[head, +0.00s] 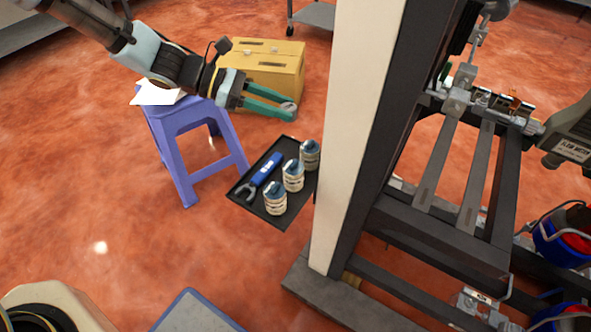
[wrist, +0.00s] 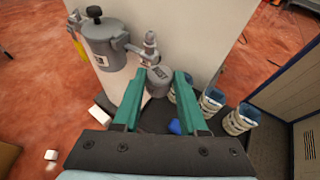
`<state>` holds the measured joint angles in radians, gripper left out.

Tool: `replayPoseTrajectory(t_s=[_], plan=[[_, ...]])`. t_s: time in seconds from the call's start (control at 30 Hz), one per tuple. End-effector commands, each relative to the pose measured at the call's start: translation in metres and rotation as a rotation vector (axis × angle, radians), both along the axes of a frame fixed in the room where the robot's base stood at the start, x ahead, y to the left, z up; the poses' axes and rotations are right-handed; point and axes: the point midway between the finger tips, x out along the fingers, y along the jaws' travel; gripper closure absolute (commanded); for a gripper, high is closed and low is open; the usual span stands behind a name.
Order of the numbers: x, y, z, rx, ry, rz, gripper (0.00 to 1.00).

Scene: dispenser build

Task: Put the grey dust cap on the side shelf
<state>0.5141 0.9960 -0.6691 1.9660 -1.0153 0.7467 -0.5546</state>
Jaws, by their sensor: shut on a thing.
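The grey dust cap (head: 289,112) is a small round piece at the tips of my gripper (head: 272,102). In the wrist view the cap (wrist: 158,82) sits between the green fingertips (wrist: 162,76), which are shut on it. The side shelf (head: 250,204) is a dark tray beside the pale column, lower than the cap. In the head view the cap is above and beyond the shelf's far corner. In the wrist view part of the shelf (wrist: 150,120) shows below the cap, between the fingers.
A blue-handled wrench (head: 264,171) lies on the shelf's left part. Three cans, a near one (head: 275,200), a middle one (head: 293,176) and a far one (head: 310,155), stand along its right. A pale column (head: 355,120) rises beside it. A purple stool (head: 178,120) and yellow box (head: 275,65) stand behind.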

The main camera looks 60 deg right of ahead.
Motion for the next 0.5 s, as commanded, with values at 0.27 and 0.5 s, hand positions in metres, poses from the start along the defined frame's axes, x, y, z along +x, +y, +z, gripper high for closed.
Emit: replayPoseTrajectory(t_s=[0.27, 0.5], plan=[[-0.001, 0.0, -0.047, 0.003, 0.004, 0.0, 1.0], [-0.001, 0.0, -0.066, 0.001, 0.002, 0.0, 1.0]])
